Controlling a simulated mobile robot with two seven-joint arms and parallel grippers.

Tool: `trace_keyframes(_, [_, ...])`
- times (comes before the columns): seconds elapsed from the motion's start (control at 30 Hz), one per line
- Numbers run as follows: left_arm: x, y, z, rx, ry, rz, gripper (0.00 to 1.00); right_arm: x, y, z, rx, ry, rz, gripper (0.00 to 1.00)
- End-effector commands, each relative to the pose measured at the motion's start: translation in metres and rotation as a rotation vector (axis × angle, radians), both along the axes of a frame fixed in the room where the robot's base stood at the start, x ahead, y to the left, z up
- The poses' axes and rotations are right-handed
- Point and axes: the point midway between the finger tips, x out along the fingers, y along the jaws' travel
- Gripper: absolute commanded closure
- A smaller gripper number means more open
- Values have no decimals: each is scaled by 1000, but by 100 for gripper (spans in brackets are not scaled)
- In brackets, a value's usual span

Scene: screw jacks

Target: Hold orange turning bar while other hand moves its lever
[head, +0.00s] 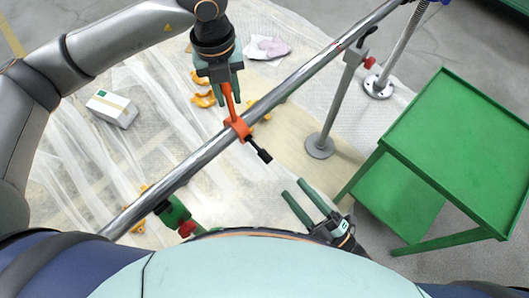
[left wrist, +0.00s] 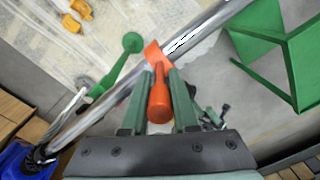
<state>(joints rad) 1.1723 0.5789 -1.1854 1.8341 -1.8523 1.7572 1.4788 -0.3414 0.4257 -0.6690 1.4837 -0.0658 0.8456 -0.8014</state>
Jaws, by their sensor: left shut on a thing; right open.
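The orange turning bar (head: 229,100) is joined to an orange clamp (head: 239,128) around a long shiny steel pipe (head: 180,178). A short lever with a black end (head: 264,155) sticks out of the clamp on the near side. My left gripper (head: 229,92) is shut on the bar's handle; in the left wrist view the bar (left wrist: 159,102) lies between its green fingers, its far end at the pipe. My right gripper (head: 293,187) is open and empty, to the lower right of the lever and apart from it.
A grey stand (head: 335,105) and a green jack (head: 173,211) are at the pipe. A green table (head: 460,145) stands at the right. A white box (head: 112,108), yellow parts (head: 203,92) and a pale cloth (head: 267,48) lie on the plastic sheeting.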

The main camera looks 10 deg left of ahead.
Motion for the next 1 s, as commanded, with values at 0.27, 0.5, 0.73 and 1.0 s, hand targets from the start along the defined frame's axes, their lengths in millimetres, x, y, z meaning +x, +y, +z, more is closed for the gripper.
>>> trace_keyframes(0.27, [1,0,1,-1,-2,1,100,19,24,10,3,-22,7,43])
trace_keyframes(0.5, [1,0,1,-1,-3,0,100,51,60,21,4,-20,7,43])
trace_keyframes(0.73, [1,0,1,-1,-3,0,100,70,82,28,2,-17,6,43])
trace_keyframes(1.0, [1,0,1,-1,-2,1,100,75,88,29,0,-15,7,43])
